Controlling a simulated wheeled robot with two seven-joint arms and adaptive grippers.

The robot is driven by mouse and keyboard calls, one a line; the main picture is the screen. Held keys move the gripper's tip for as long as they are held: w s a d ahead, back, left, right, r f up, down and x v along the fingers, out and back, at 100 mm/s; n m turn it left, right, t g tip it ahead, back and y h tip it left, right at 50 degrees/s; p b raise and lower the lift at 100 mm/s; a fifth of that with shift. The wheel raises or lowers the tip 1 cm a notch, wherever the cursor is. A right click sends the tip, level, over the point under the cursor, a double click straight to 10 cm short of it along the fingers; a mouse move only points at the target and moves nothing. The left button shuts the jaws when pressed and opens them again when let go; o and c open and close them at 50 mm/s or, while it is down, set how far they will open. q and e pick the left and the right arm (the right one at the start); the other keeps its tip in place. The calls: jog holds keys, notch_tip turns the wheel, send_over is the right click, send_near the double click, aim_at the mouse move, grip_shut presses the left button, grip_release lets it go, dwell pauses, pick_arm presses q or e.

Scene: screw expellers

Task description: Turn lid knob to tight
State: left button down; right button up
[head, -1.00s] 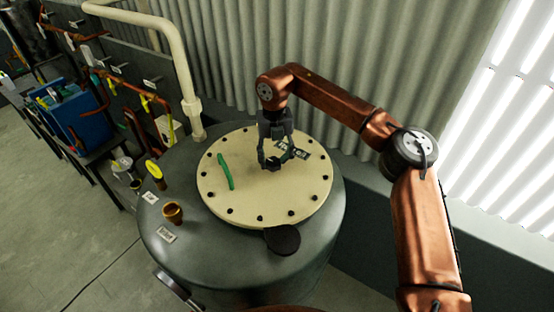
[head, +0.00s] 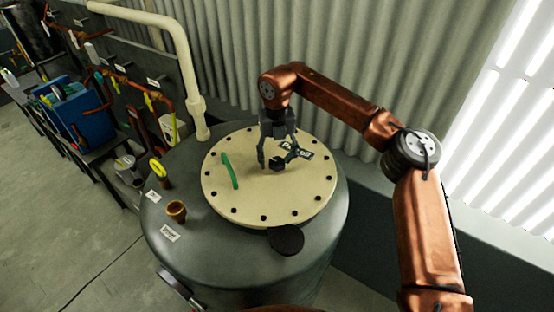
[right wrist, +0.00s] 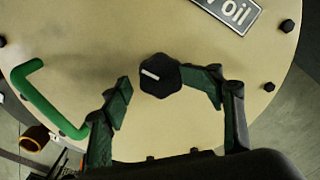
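The lid knob (head: 277,164) is a small black knob standing on the cream round lid (head: 215,182) of the grey tank. In the right wrist view the knob (right wrist: 160,77) is many-sided, with a white mark pointing left and slightly up. My right gripper (head: 278,160) is over the lid with its fingers spread around the knob. In the wrist view the gripper (right wrist: 165,90) is open. The left finger is clear of the knob; the right fingertip is close to it, and I cannot tell if it touches. My left gripper is out of view.
A green handle (head: 230,171) stands on the lid left of the knob. An oil label (head: 297,148) lies behind it, and dark bolts ring the lid. A black round cap (head: 286,239) is at the front. A cream pipe (head: 187,60) rises behind left.

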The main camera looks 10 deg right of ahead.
aim_at(277, 161)
notch_tip(277, 161, up, 12)
jog(key=shift+f, duration=0.2)
dwell(0.4)
